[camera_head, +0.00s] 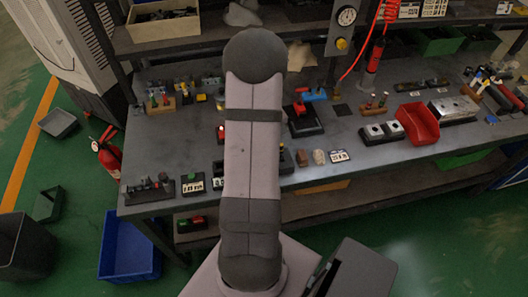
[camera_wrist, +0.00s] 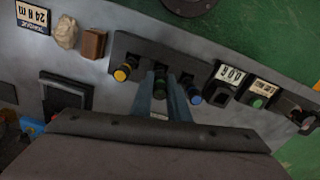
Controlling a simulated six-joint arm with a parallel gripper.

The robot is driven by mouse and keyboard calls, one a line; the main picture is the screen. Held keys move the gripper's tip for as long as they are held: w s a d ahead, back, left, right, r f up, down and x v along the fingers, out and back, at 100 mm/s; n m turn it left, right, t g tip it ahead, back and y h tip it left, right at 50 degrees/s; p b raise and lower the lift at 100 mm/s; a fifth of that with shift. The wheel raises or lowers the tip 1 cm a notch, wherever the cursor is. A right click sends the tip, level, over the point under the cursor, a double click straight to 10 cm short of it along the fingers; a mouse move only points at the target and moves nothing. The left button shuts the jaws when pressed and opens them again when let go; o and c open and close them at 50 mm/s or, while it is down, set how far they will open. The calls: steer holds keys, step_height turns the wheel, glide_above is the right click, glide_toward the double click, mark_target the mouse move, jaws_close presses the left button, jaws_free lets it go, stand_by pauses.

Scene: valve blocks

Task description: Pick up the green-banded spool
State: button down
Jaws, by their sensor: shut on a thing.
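In the wrist view a dark rack (camera_wrist: 172,58) holds a row of dark spools. The yellow-banded spool (camera_wrist: 122,73) is at the left and the blue-banded spool (camera_wrist: 194,97) at the right. The green-banded spool (camera_wrist: 160,84) is between them. My gripper (camera_wrist: 166,92) is over the rack, its two grey fingers shut on the green-banded spool. The spool is at the rack; whether it is still seated I cannot tell. In the head view my arm hides the gripper and most of the rack.
A labelled block (camera_wrist: 228,77), a block with a green button (camera_wrist: 261,93), a brown block (camera_wrist: 92,44) and a pale lump (camera_wrist: 65,29) are near the rack. A red bin (camera_head: 418,123) stands at the bench's right. A blue crate (camera_head: 129,246) is on the floor.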

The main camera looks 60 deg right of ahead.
step_height(320, 180, up, 8)
steer(key=shift+r+b, duration=0.2)
steer(key=shift+b, duration=0.75)
steer(key=w+d+p, duration=0.8)
steer(key=w+d, duration=0.2)
steer(key=d, duration=0.3)
steer(key=shift+w+d+f+p, duration=0.15)
steer(key=shift+d+f+p, duration=0.05)
steer(key=shift+d+p, duration=0.15)
steer(key=shift+f, duration=0.2)
steer(key=shift+f+b, duration=1.9)
steer(key=shift+f, duration=0.75)
steer(key=shift+w+a, duration=4.45)
steer(key=shift+a, duration=0.05)
step_height(320, 180, up, 6)
steer(key=p, duration=0.4)
steer(key=shift+r, duration=0.2)
